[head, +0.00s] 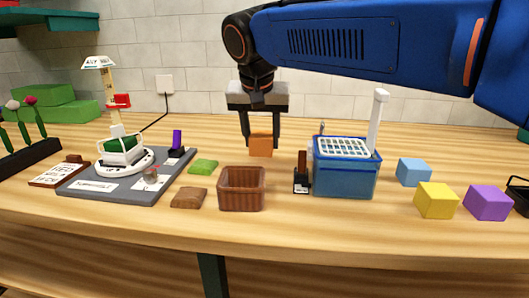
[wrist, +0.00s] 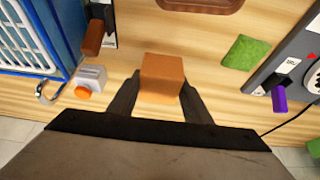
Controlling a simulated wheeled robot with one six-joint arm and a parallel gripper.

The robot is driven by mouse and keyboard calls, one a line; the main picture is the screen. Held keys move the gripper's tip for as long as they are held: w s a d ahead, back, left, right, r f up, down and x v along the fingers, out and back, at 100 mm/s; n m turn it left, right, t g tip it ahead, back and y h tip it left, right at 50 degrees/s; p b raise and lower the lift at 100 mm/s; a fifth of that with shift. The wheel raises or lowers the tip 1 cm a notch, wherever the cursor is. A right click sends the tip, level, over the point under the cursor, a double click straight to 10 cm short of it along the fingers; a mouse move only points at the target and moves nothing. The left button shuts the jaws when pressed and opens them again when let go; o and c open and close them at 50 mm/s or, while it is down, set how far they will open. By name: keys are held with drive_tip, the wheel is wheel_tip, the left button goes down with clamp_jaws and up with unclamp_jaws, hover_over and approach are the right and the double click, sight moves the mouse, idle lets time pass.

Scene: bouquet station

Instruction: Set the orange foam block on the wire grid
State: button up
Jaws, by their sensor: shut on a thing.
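The orange foam block (head: 261,146) is between the two dark fingers of my gripper (head: 262,141), left of and behind the blue bin. In the wrist view the block (wrist: 162,78) sits between the fingertips of my gripper (wrist: 161,84), which is shut on it. I cannot tell whether the block's underside touches the table. The white wire grid (head: 343,148) lies across the top of the blue bin (head: 346,182), with nothing on it. The grid also shows at the upper left of the wrist view (wrist: 22,38).
A white post (head: 377,120) rises at the bin's right rear. A small dark stand with a brown handle (head: 301,172) is left of the bin. A brown basket (head: 242,190) is in front of my gripper. Blue (head: 413,172), yellow (head: 436,201) and purple (head: 488,203) blocks are at the right.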

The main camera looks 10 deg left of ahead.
sight(261, 152)
drive_tip(key=shift+f, duration=2)
drive_tip(key=shift+s, duration=0.1)
drive_tip(key=o, duration=1.1)
drive_tip(key=shift+f, duration=0.15)
drive_tip(key=v, duration=1.2)
drive_tip(key=shift+s, duration=0.15)
